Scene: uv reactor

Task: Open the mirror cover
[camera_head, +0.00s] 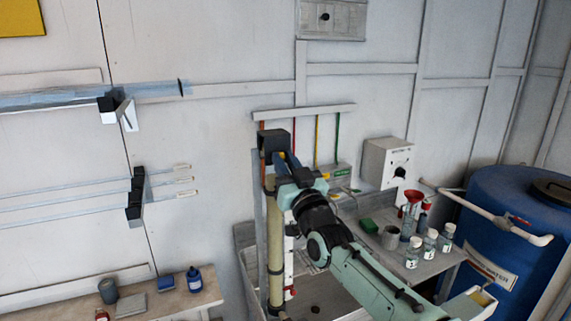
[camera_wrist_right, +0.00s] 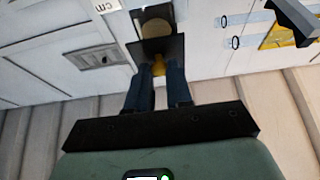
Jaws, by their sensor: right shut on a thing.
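A tall reactor column with a tan tube (camera_head: 276,240) stands in the middle of the head view. At its top is a black block (camera_head: 273,141), which I take to be the mirror cover. My right gripper (camera_head: 284,160) is at this block, reaching up from the lower right. In the right wrist view a black square plate (camera_wrist_right: 172,47) with a round tan face (camera_wrist_right: 156,29) lies just beyond the fingertips. My right gripper (camera_wrist_right: 159,72) is shut on a small yellow piece (camera_wrist_right: 159,68) at that plate. How far the cover is open cannot be told. My left gripper is out of view.
A bench with several bottles (camera_head: 430,240), a grey cup (camera_head: 390,237) and a red funnel (camera_head: 413,197) is right of the column. A blue barrel (camera_head: 495,215) stands far right. A wooden shelf (camera_head: 175,300) is at lower left. Wall racks (camera_head: 136,195) hold rods at left.

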